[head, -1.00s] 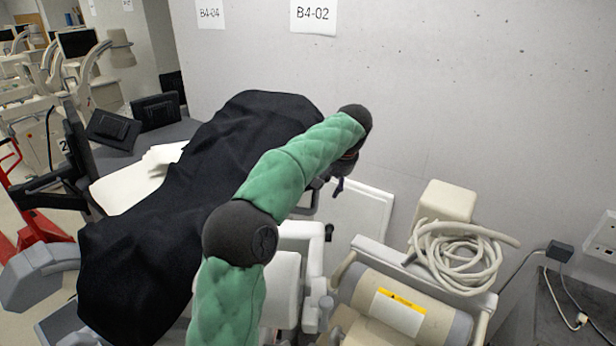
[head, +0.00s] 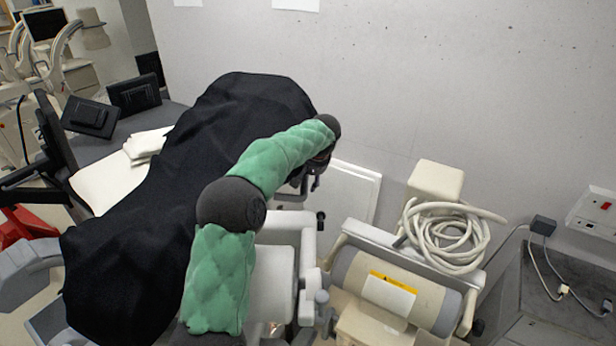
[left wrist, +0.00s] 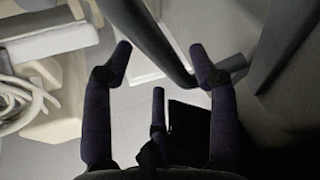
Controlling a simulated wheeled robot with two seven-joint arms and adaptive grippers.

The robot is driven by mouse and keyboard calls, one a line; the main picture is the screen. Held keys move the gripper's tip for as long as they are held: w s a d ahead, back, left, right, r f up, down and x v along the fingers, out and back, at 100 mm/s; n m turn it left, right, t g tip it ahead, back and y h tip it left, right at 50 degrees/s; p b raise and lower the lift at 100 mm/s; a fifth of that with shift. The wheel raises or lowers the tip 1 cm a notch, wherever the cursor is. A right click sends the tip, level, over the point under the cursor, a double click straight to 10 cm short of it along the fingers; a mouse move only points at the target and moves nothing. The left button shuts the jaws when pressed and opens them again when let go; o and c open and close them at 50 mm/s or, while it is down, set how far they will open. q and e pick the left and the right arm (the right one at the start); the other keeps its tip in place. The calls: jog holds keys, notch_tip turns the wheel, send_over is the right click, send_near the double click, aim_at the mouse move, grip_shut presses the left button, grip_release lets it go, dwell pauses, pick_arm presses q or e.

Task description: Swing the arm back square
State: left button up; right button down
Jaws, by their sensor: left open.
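My left arm, in green padding, reaches over the black draped cover (head: 130,235). My left gripper (head: 316,172) is at its far end, beside the cover's right edge and mostly hidden by the wrist. No arm of the cart shows clearly in the head view. My right gripper is not in view.
A cart with a beige cylinder (head: 412,295) and a coiled pale hose (head: 445,236) stands right of my arm. A white panel (head: 350,192) leans by the grey wall (head: 400,90).

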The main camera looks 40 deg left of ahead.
pick_arm(q)
jog(key=shift+w+a+f, duration=0.1)
jog(key=shift+a+f, duration=0.15)
jog(key=shift+f, duration=0.25)
